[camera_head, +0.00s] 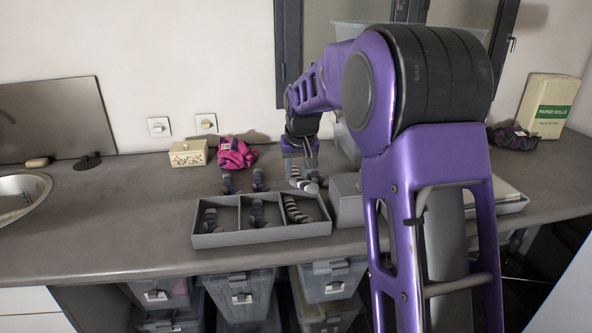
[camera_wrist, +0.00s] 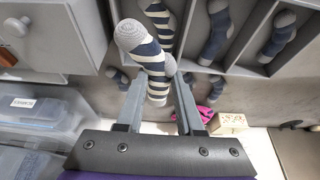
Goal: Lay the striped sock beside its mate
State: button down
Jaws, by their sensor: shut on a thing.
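My gripper (camera_head: 301,158) is shut on a striped sock (camera_head: 303,182), navy and cream with a grey toe, behind the tray. In the wrist view the same sock (camera_wrist: 151,62) is between the fingers of my gripper (camera_wrist: 158,88). Its mate, another striped sock (camera_head: 294,210), lies in the right compartment of the grey three-part tray (camera_head: 262,238). The mate also shows in the wrist view (camera_wrist: 160,18), partly beyond the held sock. Whether the held sock touches the counter is unclear.
Dark socks lie in the tray's left (camera_head: 210,220) and middle (camera_head: 258,214) compartments. Two more socks (camera_head: 228,184) (camera_head: 259,181) lie behind the tray. A pink cloth (camera_head: 236,153) and a small box (camera_head: 188,153) stand farther back. A grey box (camera_head: 346,200) stands close right of the tray.

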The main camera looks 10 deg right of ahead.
jog(key=shift+f+b, duration=2.1)
jog(key=shift+f, duration=0.85)
jog(key=shift+c, duration=2.3)
grip_release()
jog(key=shift+r, duration=0.15)
jog(key=p+v, duration=0.2)
jog(key=v, duration=1.5)
jog(key=shift+r, duration=0.15)
